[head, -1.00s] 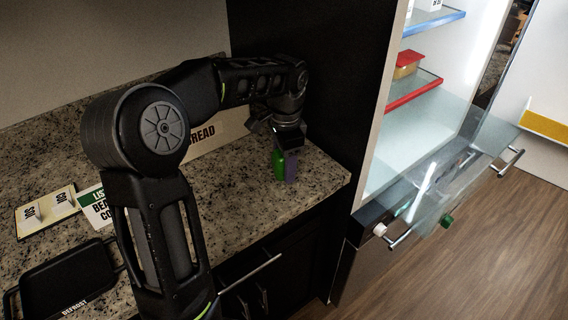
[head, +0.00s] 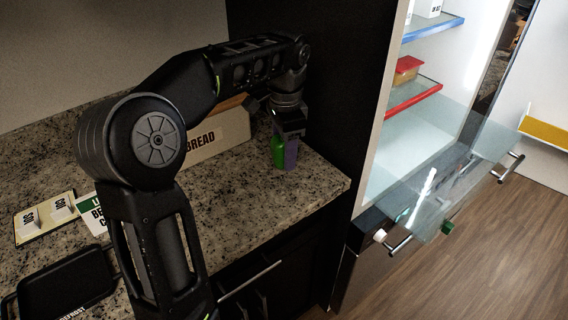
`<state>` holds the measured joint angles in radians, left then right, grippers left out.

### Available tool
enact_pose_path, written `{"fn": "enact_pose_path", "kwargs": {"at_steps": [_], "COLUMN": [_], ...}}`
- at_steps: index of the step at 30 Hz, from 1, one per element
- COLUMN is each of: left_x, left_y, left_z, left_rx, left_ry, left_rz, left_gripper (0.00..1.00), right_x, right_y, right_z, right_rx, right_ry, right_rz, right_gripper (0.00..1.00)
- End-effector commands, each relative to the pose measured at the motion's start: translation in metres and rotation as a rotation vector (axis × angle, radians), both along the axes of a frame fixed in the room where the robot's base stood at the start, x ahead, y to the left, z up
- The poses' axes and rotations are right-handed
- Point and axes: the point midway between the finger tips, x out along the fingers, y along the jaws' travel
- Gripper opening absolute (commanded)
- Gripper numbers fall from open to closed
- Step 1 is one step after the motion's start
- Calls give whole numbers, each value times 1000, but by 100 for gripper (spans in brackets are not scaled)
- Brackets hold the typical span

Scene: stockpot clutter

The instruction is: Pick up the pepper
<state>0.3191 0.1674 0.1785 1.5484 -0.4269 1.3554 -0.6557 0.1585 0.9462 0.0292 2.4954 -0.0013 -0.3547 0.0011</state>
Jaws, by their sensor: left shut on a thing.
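A small green item (head: 279,153), which I take to be the pepper, is at the jaws of my left gripper (head: 285,140), over the right end of the speckled counter. My left gripper points down and is shut on the green item. Its fingertips are too small and dark to make out clearly. My right gripper is not in view.
A bread box (head: 218,138) stands behind on the counter (head: 240,205). A dark wall rises close to the right. A black defrost tray (head: 65,285) and label cards (head: 45,217) lie at left. The open fridge (head: 410,125) with glass drawers is at right.

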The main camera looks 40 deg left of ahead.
Motion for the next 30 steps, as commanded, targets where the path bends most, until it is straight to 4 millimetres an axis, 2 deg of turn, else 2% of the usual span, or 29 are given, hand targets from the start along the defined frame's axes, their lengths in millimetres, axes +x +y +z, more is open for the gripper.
{"fn": "enact_pose_path", "kwargs": {"at_steps": [2,3,6,30], "left_x": [1,0,0,0], "left_y": [-1,-1,-1,0], "left_z": [16,28,38,39], "left_rx": [0,-1,0,0], "left_ry": [-4,-2,0,0], "left_rz": [-1,-2,-2,-1], "left_gripper": [10,10,10,10], "right_x": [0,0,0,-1], "right_y": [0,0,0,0], "right_z": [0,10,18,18], "right_rx": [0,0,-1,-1], "right_ry": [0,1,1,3], "right_rz": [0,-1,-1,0], "right_gripper": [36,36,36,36]}}
